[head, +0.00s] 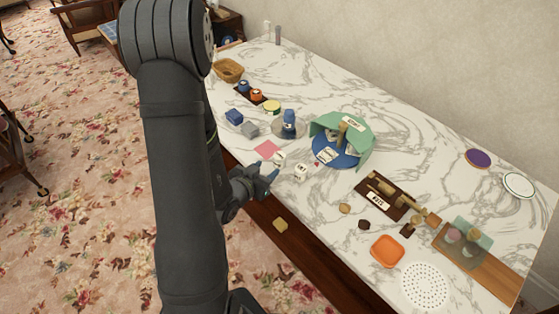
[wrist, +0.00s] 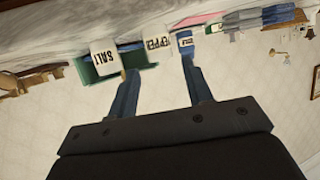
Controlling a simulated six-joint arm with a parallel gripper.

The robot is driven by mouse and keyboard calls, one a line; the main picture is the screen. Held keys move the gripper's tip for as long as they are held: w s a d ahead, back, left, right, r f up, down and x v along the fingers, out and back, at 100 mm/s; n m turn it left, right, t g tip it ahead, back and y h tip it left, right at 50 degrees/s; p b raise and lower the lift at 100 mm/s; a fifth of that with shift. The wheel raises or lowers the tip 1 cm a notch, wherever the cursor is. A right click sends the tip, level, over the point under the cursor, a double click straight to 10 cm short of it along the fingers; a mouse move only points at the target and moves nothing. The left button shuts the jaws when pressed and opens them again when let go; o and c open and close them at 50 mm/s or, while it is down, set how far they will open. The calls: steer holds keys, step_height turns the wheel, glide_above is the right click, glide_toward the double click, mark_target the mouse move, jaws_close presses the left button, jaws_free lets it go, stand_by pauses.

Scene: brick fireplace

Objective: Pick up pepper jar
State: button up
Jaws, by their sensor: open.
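The pepper jar is a small white jar with a dark "PEPPER" label, upside down in the wrist view (wrist: 157,48). It appears between my two finger lines, beyond the tips; I cannot tell whether they touch it. In the head view it seems to be the small white jar (head: 280,158) just beyond my gripper (head: 268,174). My gripper is open and empty near the table's front edge, and its blue fingers show apart in the wrist view (wrist: 160,72). A white jar labelled "SALT" (wrist: 103,57) stands by the left finger; in the head view it appears to the right (head: 300,172).
A green and blue stand (head: 357,150) is behind the jars. A blue bottle (head: 289,120) stands on a clear disc, and a pink square (head: 266,149) lies nearby. A brown tray (head: 372,200) and orange dish (head: 388,250) are to the right. Marble behind the stand is clear.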

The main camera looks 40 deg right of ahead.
mark_target(276, 162)
steer(key=x, duration=0.5)
steer(key=shift+w+d+f, duration=0.15)
steer(key=shift+d+f, duration=0.05)
steer(key=shift+d, duration=0.1)
steer(key=shift+x, duration=2.8)
steer(key=c, duration=0.8)
steer(key=shift+r, duration=0.2)
